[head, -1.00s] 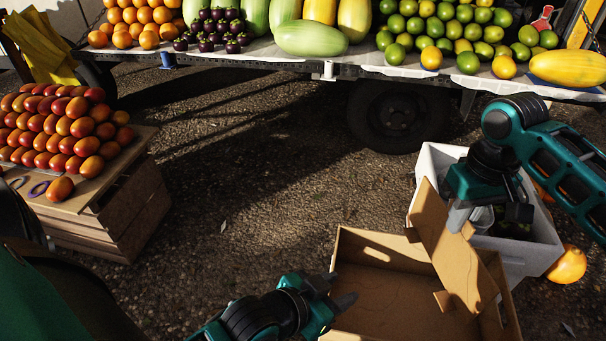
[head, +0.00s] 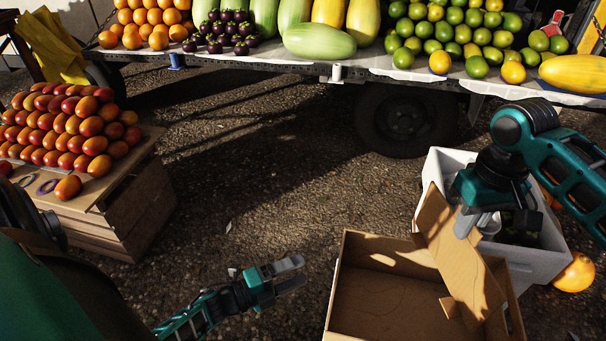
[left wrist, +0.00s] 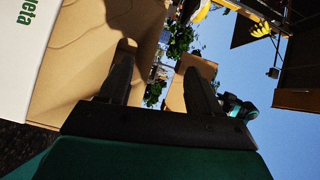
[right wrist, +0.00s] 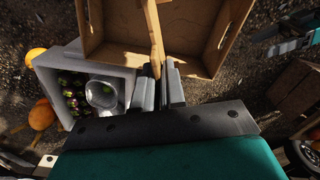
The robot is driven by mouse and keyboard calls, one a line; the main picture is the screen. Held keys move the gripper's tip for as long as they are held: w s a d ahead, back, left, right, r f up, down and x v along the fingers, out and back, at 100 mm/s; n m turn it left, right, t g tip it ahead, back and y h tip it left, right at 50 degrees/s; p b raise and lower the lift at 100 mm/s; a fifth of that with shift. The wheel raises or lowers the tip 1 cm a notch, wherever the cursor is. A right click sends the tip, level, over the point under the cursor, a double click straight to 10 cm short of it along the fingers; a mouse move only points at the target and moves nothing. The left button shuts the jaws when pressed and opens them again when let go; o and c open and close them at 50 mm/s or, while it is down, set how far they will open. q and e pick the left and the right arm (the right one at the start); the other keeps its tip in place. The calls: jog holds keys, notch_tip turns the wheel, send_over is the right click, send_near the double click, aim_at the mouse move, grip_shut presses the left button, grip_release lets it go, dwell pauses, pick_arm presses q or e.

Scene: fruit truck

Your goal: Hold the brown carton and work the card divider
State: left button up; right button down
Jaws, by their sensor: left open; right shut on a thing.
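The brown carton (head: 385,295) stands open on the ground at lower centre right in the head view. The card divider (head: 455,260) is a tan panel standing tilted up in its right part. My right gripper (head: 467,222) is shut on the divider's upper right edge; the right wrist view shows the divider (right wrist: 154,30) running into the jaws. My left gripper (head: 300,273) is open and empty, left of the carton and apart from it. In the left wrist view, brown card (left wrist: 85,60) shows behind one finger. The carton's near edge is cut off in the head view.
A white box (head: 545,262) with dark fruit and a clear cup (right wrist: 101,94) inside stands against the carton's right side. An orange fruit (head: 574,272) lies beside it. A wooden crate (head: 125,220) bearing red-orange fruit stands left.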

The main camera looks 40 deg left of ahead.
aim_at(336, 281)
pick_arm(q)
jog(key=s+f+m+g+h, duration=0.2)
jog(key=s+m+h, duration=0.2)
jog(key=x, duration=1.2)
jog(key=shift+d+f, duration=0.15)
jog(key=shift+d, duration=0.05)
grip_shut()
dwell(0.6)
dwell(0.4)
